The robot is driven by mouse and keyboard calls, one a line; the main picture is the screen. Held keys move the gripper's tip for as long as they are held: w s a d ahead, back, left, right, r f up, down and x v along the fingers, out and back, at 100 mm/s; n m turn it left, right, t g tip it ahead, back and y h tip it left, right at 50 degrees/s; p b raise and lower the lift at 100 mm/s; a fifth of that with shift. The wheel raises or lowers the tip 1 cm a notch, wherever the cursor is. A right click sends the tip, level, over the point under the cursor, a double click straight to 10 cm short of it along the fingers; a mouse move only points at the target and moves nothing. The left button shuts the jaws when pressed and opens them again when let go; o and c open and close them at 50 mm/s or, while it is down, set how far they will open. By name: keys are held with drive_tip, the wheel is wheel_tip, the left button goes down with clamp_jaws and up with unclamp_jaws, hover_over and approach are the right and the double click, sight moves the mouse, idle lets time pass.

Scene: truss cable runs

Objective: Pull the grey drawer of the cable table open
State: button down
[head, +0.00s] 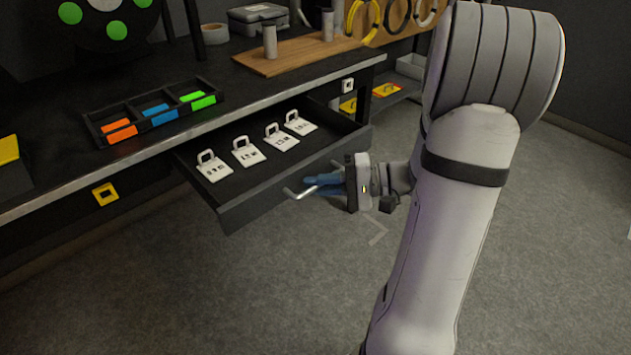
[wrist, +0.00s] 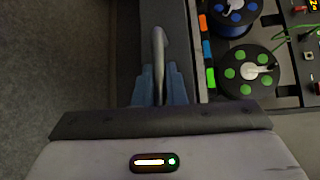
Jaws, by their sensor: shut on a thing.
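The grey drawer (head: 262,196) of the cable table (head: 120,127) stands pulled out, with its inside showing in the head view. Several white tags with loops (head: 247,152) lie in it in a row. A light bar handle (head: 297,194) runs along the drawer's front. My gripper (head: 318,184), with blue fingers, is at the front and shut on the handle. In the wrist view the handle (wrist: 159,50) stands between the blue fingers of my gripper (wrist: 160,84). The fingers hide part of the handle.
A black tray (head: 97,128) with orange, blue and green pieces sits on the tabletop edge above the drawer. The grey floor (head: 290,290) in front of the drawer is clear.

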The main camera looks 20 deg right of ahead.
drive_tip(key=c, duration=1.5)
unclamp_jaws()
drive_tip(key=p+v, duration=0.1)
drive_tip(key=v, duration=0.6)
drive_tip(key=shift+s+d+p, duration=0.15)
drive_tip(key=shift+d+p, duration=0.25)
drive_tip(key=s+a+r+n+g+h+p, duration=0.3)
drive_tip(key=s+a+r+g+h+p, duration=0.4)
drive_tip(key=a+r+p, duration=0.55)
drive_tip(key=r+n+t+h+p, duration=0.1)
drive_tip(key=r+h+p, duration=0.1)
drive_tip(key=r+p, duration=0.2)
drive_tip(key=s+r+n+t+h+p, duration=0.1)
drive_tip(key=r+h+p, duration=0.2)
drive_tip(key=r+p, duration=0.2)
drive_tip(key=s+d+r+n+t+h+p, duration=0.1)
drive_tip(key=r+h+p, duration=0.2)
drive_tip(key=r+p, duration=0.2)
drive_tip(key=shift+s+d+r, duration=0.1)
drive_tip(key=shift+s+r, duration=0.1)
drive_tip(key=shift+r, duration=0.55)
